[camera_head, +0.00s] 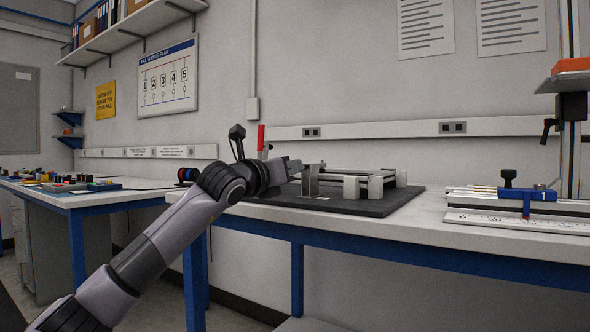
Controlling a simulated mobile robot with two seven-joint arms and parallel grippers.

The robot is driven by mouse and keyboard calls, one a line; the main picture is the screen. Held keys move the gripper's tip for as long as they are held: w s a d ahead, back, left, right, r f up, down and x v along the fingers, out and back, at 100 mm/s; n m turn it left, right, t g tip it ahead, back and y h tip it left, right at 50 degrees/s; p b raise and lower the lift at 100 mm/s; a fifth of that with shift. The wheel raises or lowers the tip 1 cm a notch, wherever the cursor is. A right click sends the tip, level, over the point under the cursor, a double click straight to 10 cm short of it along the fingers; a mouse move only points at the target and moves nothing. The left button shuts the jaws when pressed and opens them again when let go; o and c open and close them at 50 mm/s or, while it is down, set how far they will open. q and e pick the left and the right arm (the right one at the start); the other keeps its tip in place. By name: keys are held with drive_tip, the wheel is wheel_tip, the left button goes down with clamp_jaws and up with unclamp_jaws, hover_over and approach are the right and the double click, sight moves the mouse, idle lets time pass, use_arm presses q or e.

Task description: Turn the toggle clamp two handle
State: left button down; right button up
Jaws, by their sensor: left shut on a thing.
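My left gripper (291,164) reaches in from the left over the dark base plate (385,205) on the right-hand bench. It is shut at the left end of a grey metal fixture (354,184), on what looks like the toggle clamp two handle. The fingertips are small here, and the arm hides most of the clamp. An upright red handle (261,138) shows just behind my wrist. I cannot tell which clamp it belongs to. My right gripper is not in view.
To the right on the same bench (435,235) lie a ruler (515,222) and a blue-and-metal slide (528,194). A post with a black and orange head (571,90) stands at the far right. Another bench (95,199) with small parts is at the left.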

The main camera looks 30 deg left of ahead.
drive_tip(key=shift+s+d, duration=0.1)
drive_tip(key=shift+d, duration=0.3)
use_arm(q)
drive_tip(key=c, duration=1)
unclamp_jaws()
drive_tip(key=shift+c, duration=0.2)
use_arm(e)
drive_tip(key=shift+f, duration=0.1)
use_arm(q)
drive_tip(key=shift+s+f, duration=0.1)
drive_tip(key=shift+s, duration=0.05)
drive_tip(key=s, duration=0.7)
drive_tip(key=shift+f, duration=0.35)
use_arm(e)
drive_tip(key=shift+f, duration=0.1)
use_arm(q)
drive_tip(key=shift+a, duration=0.1)
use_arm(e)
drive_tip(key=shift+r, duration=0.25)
